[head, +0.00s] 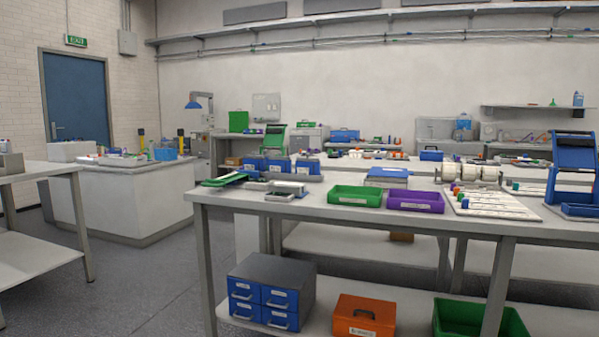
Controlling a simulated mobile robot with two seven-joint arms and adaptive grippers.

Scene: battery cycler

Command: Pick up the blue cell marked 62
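I cannot make out a blue cell marked 62; any markings are too small to read at this distance. A white board (488,207) on the right part of the near workbench (330,213) holds several slim pieces in rows with small coloured ends, some of which may be cells. Neither of my grippers is in view.
On the near bench stand a green tray (355,196), a purple tray (416,201) and a blue rack (574,170). Below are a blue drawer cabinet (266,290), an orange box (364,317) and a green bin (480,320). Open floor (130,285) lies left.

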